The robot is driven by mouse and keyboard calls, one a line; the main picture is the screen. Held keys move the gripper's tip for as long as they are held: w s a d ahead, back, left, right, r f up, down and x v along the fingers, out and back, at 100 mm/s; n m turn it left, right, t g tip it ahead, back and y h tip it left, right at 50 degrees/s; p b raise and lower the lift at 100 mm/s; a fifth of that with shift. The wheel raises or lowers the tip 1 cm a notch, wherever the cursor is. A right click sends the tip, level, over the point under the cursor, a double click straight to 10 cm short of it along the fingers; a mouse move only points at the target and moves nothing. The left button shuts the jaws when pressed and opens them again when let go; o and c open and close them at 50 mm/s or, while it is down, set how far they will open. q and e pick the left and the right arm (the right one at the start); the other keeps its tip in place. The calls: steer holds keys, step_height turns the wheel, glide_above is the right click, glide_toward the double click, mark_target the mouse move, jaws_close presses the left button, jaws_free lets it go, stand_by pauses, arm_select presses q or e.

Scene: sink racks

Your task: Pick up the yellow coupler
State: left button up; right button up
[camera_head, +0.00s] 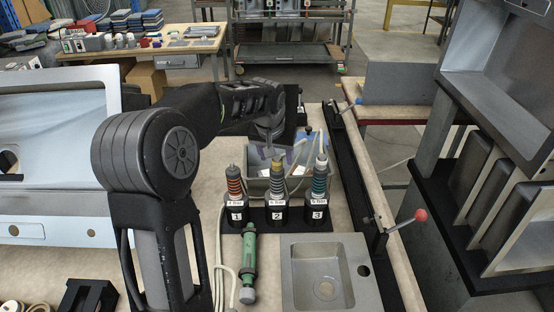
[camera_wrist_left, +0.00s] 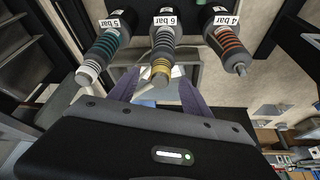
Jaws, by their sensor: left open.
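The yellow coupler (camera_head: 276,182) stands upright in the middle holder of a black rack, above label 2. In the left wrist view the yellow-ringed coupler (camera_wrist_left: 161,55) carries a "6 bar" label. My left gripper (camera_head: 275,153) is open, just behind and above the coupler in the head view. In the left wrist view its purple fingers (camera_wrist_left: 158,88) lie to either side of the coupler's brass end, apart from each other. I cannot tell whether they touch it. My right gripper is not in view.
A red-ringed coupler (camera_head: 234,183) stands to the left and a teal-ringed one (camera_head: 320,178) to the right, both close by. A grey bin (camera_head: 259,187) sits behind the rack. A green tool (camera_head: 249,262) and a metal sink (camera_head: 319,280) are in front.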

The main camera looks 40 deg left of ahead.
arm_select(q)
steer(key=shift+x, duration=0.95)
jaws_close()
